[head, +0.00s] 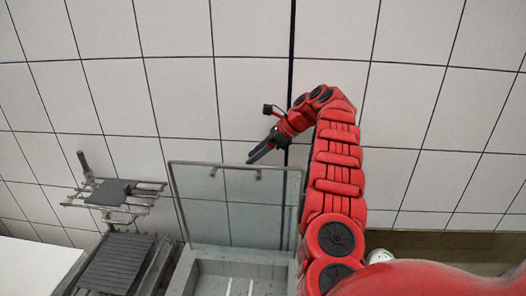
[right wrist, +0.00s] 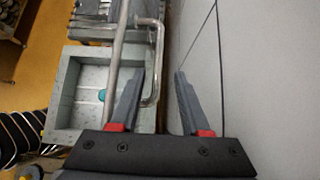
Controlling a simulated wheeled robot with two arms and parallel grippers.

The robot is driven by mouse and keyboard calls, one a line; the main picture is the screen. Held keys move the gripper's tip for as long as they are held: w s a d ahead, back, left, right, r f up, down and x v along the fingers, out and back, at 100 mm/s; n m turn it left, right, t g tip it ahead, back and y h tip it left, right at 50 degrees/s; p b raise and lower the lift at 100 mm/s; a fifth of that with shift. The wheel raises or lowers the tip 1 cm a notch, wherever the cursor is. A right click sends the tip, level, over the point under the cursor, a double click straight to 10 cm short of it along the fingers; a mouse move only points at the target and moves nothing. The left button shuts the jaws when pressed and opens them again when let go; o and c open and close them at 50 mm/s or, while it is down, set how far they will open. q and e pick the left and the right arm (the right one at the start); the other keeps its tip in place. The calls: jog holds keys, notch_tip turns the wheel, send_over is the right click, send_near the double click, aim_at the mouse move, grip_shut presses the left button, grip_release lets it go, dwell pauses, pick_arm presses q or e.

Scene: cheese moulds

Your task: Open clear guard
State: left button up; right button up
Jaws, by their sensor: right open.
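The clear guard (head: 230,215) is a see-through panel in a thin grey frame. In the head view it stands raised, roughly upright, behind a grey basin. Its metal handle (head: 236,169) runs along the top edge. My right gripper (head: 250,161) is open at the top edge, by the right part of the handle. In the right wrist view the bent handle (right wrist: 157,60) shows between the open fingers (right wrist: 159,76); I cannot tell whether they touch it. The guard's frame is seen nearly edge-on there. My left gripper is not in view.
The grey basin (head: 190,270) lies below the guard, and its inside shows in the right wrist view (right wrist: 88,95). A metal rack with a dark block (head: 110,192) and a ribbed dark plate (head: 115,264) stand left. A tiled wall (head: 420,100) is close behind the gripper.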

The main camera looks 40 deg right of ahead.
jog(key=p+v, duration=0.2)
jog(key=v, duration=0.2)
jog(key=shift+s+d+r, duration=0.1)
jog(key=shift+s+r, duration=0.1)
jog(key=shift+r, duration=0.15)
jog(key=shift+f, duration=0.1)
